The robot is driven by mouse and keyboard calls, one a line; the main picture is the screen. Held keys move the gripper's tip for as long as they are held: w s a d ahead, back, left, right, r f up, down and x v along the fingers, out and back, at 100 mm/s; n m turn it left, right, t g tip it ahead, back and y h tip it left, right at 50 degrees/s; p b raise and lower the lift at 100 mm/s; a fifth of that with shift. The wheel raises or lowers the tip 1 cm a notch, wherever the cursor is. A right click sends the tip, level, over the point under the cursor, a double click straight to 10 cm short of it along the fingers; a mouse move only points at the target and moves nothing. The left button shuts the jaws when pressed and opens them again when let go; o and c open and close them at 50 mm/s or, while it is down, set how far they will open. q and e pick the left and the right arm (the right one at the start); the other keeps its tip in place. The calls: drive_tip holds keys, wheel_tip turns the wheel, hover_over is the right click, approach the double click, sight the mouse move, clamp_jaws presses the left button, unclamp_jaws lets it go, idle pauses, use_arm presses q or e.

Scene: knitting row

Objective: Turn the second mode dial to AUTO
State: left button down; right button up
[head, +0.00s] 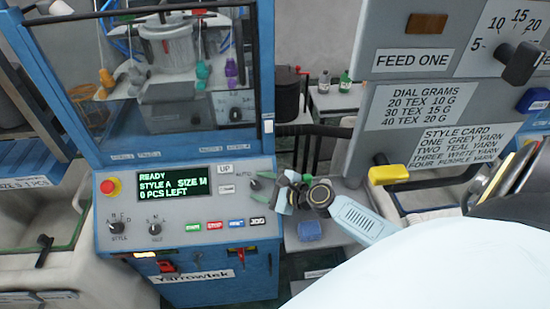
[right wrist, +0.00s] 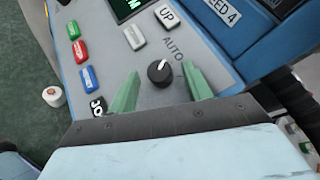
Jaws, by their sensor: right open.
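The black mode dial (right wrist: 160,73) is on the grey panel beside the AUTO lettering (right wrist: 174,48) in the right wrist view. Its white pointer mark leans up and right, roughly toward that lettering; the exact setting is hard to tell. My right gripper (right wrist: 162,72) is open, with one green finger on each side of the dial and visible gaps between. In the head view the dial (head: 254,184) is at the panel's right side, with my right gripper (head: 268,190) just beside it. My left gripper is not in view.
The blue machine's panel has a display (head: 172,183), a red stop button (head: 107,187), STYLE (head: 115,227) and SIZE (head: 155,229) dials and a row of coloured buttons. The UP button (right wrist: 166,16) is close to the dial. A grey sign board (head: 440,80) stands right.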

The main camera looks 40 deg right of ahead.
drive_tip(key=b+v, duration=0.1)
drive_tip(key=v, duration=1.2)
